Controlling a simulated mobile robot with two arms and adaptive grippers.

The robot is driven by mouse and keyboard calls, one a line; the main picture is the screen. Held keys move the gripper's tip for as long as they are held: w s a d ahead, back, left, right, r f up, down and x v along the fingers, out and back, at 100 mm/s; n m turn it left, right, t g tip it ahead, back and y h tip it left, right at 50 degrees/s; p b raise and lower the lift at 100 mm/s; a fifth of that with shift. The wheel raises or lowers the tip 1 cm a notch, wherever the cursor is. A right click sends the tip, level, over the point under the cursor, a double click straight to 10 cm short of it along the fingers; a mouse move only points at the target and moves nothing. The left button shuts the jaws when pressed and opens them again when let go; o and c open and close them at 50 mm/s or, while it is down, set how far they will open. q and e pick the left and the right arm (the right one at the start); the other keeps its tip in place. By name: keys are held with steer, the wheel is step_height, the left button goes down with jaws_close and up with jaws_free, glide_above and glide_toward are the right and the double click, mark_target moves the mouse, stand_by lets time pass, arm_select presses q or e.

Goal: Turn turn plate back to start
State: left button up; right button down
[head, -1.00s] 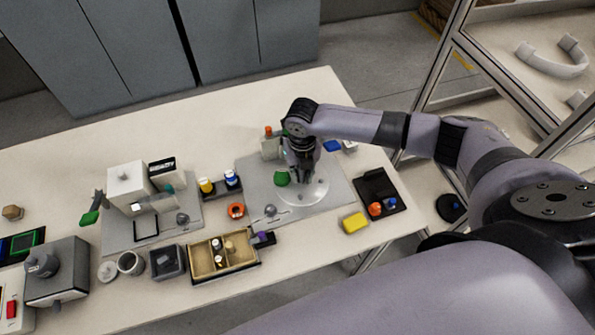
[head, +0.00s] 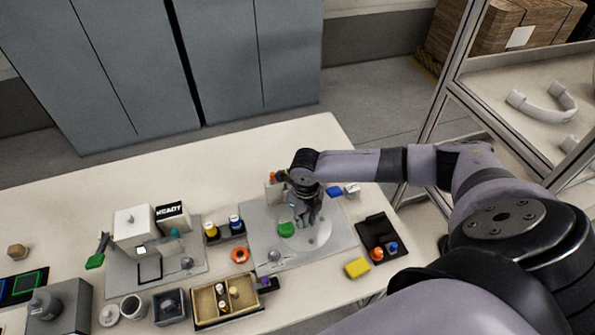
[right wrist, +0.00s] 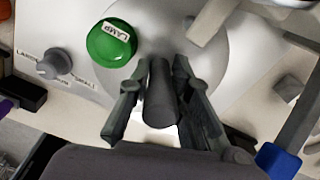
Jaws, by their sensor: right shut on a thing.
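The turn plate (head: 322,236) is a pale round disc on a grey base plate (head: 345,232) near the right end of the table. In the right wrist view the disc (right wrist: 215,60) fills much of the upper middle. My right gripper (head: 308,222) points down over the disc. In the right wrist view, its fingers are shut on a dark upright cylinder, the dark post (right wrist: 160,95). How the post joins the disc is hidden. A green cap (right wrist: 111,43) marked LAMP is left of the fingers; it also shows in the head view (head: 286,229). My left gripper is out of view.
A grey knob (right wrist: 54,64) is on the base plate. A divided tan box (head: 222,300) and an orange ring (head: 240,254) are to the left.

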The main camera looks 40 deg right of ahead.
stand_by(0.5)
steer(key=c, duration=1.8)
jaws_free()
steer(key=shift+o, duration=0.2)
step_height(320, 180, up, 12)
steer(key=shift+r, duration=0.1)
